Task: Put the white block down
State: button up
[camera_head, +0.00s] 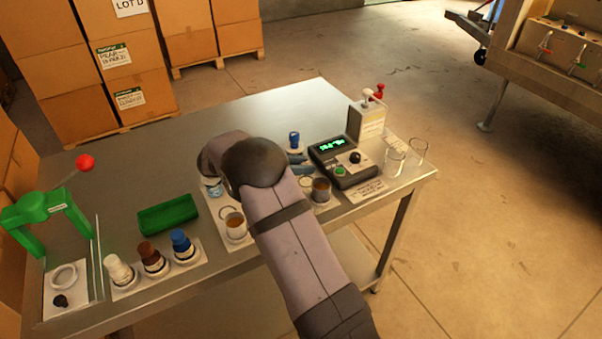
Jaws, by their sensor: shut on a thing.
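I cannot make out a white block for certain. A small white-topped piece (119,269) stands at the front left of the metal table, beside a brown one (152,257) and a blue one (182,244). My arm reaches in from the bottom and bends at a dark rounded joint over the middle of the table. My gripper's fingers are hidden behind this joint, and so is anything between them. Blue-grey shapes (298,163) show just right of the joint, but I cannot tell what they are.
The metal table (300,104) is bare at the back. A green tray (168,216) and green press (47,211) are at left. Amber-filled cups (235,228) flank my arm.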

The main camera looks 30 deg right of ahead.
jog(key=shift+f, duration=1.65)
jog(key=shift+f, duration=0.1)
jog(key=o, duration=1)
jog(key=shift+a, duration=0.15)
jog(key=b+v, duration=0.2)
jog(key=v, duration=0.9)
jog(key=shift+a+r, duration=0.35)
